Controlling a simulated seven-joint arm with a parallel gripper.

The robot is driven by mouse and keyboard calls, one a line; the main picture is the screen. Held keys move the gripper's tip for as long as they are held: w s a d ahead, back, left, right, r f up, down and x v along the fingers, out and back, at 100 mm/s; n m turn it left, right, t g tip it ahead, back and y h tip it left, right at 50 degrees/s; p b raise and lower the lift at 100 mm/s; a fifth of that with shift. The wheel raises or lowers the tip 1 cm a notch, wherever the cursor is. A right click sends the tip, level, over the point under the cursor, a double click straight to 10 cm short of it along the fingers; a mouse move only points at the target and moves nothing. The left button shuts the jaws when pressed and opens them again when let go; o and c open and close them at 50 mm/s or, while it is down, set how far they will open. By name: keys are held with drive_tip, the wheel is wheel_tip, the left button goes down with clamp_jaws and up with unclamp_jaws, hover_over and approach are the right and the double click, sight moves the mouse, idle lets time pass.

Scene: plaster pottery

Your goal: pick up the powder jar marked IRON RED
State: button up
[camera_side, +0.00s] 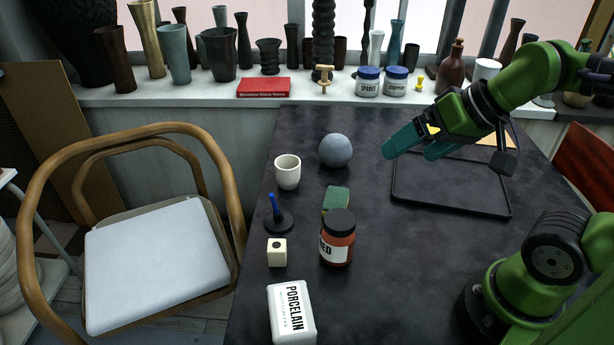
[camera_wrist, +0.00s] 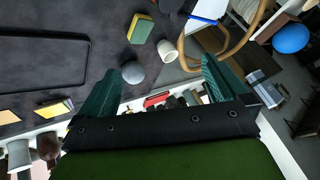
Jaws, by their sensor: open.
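The powder jar (camera_side: 337,246) has a red-brown body, a dark lid and a white label. Only the end of the label shows, reading about "RED"; the rest is turned out of sight. It stands upright on the dark table, just in front of a green block (camera_side: 337,197). My gripper (camera_side: 408,155) is open and empty, above the table near the black tray, behind and to the right of the jar and well apart from it. In the wrist view the open fingers (camera_wrist: 162,66) have nothing held between them. I cannot make out the jar there.
The black tray (camera_side: 450,211) lies right. Blue-lidded jars (camera_side: 368,83) stand on the sill. Table right of the jar is clear.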

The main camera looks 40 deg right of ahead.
drive_tip(key=n+g+h, duration=0.2)
drive_tip(key=n+g, duration=0.2)
drive_tip(key=g, duration=0.3)
hover_over(340, 219)
wheel_tip(340, 219, down, 2)
drive_tip(key=f, duration=1.1)
drive_tip(key=shift+s, duration=0.2)
drive_tip(key=shift+w+f, duration=0.15)
drive_tip(key=shift+f, duration=2.85)
drive_tip(key=shift+c, duration=0.3)
drive_tip(key=shift+r, duration=0.1)
drive_tip(key=c, duration=1.3)
